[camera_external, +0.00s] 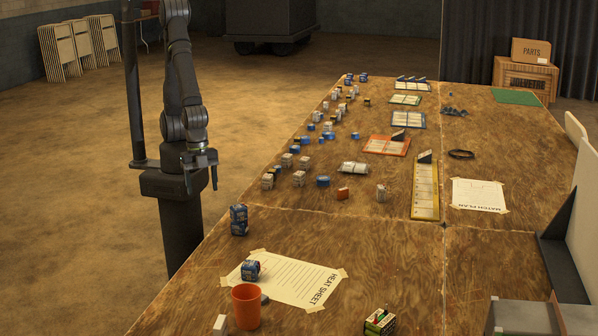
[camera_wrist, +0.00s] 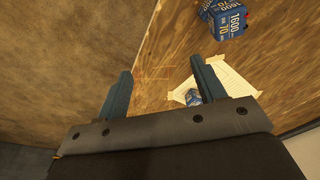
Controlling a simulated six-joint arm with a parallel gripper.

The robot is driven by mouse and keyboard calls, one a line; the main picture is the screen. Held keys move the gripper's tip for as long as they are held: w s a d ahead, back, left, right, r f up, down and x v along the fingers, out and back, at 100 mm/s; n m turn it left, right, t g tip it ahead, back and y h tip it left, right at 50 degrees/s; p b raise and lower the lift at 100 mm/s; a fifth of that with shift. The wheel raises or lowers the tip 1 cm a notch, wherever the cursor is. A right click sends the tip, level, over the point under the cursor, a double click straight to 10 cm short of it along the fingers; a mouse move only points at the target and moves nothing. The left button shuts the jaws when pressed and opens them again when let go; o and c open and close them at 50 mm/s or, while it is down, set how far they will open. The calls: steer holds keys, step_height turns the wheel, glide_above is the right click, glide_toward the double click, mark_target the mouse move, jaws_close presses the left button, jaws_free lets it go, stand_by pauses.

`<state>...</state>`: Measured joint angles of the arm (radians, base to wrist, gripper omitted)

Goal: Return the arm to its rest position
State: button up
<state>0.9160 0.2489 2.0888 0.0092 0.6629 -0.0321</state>
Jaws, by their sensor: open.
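My gripper (camera_external: 201,180) hangs with its fingers pointing down, just beyond the left edge of the wooden table (camera_external: 300,225). Its two fingers are apart with nothing between them; the gap also shows in the wrist view (camera_wrist: 162,75). My arm rises above it, beside a dark column. A stack of blue blocks (camera_external: 239,220) stands on the table, to the right of and below my gripper in the external view. Blue blocks marked 1600 (camera_wrist: 228,18) show at the top of the wrist view, clear of the fingers.
A heat sheet (camera_external: 300,282) is taped to the near table, with a blue block (camera_external: 250,270) on it. An orange cup (camera_external: 246,306) stands close by. Several small blocks line the table's left side. Bare floor (camera_external: 80,150) lies left of my arm.

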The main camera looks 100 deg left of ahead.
steer(key=w+d+f+m, duration=0.3)
steer(key=w+d+m, duration=0.2)
steer(key=w+m, duration=0.1)
steer(key=shift+w+d+f+g, duration=0.25)
steer(key=shift+w+g, duration=0.15)
steer(key=shift+w, duration=0.15)
steer(key=shift+s, duration=0.15)
steer(key=s+a+r+n+t, duration=0.1)
steer(key=s+a+r+n, duration=0.2)
steer(key=s+a+n, duration=0.4)
steer(key=shift+s+r, duration=0.3)
steer(key=shift+r, duration=0.05)
stand_by(0.6)
